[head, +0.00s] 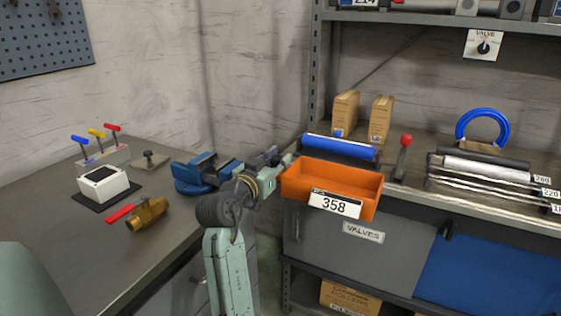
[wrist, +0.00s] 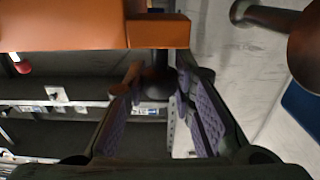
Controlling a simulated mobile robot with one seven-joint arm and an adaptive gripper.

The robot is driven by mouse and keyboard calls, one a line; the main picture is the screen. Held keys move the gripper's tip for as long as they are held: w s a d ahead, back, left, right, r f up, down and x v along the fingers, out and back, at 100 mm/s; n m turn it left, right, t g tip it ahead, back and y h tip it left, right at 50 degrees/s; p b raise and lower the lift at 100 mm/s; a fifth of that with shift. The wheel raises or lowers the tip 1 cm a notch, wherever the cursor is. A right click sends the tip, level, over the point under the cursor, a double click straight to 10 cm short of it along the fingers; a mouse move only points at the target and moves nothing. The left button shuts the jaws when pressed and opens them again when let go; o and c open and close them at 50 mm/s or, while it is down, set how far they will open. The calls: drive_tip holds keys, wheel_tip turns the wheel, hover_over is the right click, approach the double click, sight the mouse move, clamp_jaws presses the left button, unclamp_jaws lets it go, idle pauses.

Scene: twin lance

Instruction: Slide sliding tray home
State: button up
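The orange tray (head: 345,182) with a white "358" label is taken as the sliding tray. It sits at the front edge of the grey shelf unit, its front part jutting out over the edge. Its orange wall (wrist: 75,25) fills the top left of the wrist view. My gripper (head: 282,160) is at the tray's left side in the head view. In the wrist view my gripper (wrist: 160,70) has its two purple-padded fingers apart. A dark knob-like piece (wrist: 156,88) shows between them beside the orange; contact cannot be told.
A blue roller (head: 340,147) lies right behind the tray. A red-knobbed lever (head: 402,155) stands to its right. Two cardboard boxes (head: 345,113) stand behind. A bench at left holds a blue vise (head: 195,173) close to my arm and a brass valve (head: 148,213).

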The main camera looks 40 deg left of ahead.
drive_tip(key=o, duration=0.5)
drive_tip(key=shift+s+a, duration=0.1)
drive_tip(key=shift+a, duration=0.2)
drive_tip(key=shift+d, duration=0.1)
drive_tip(key=v, duration=1.2)
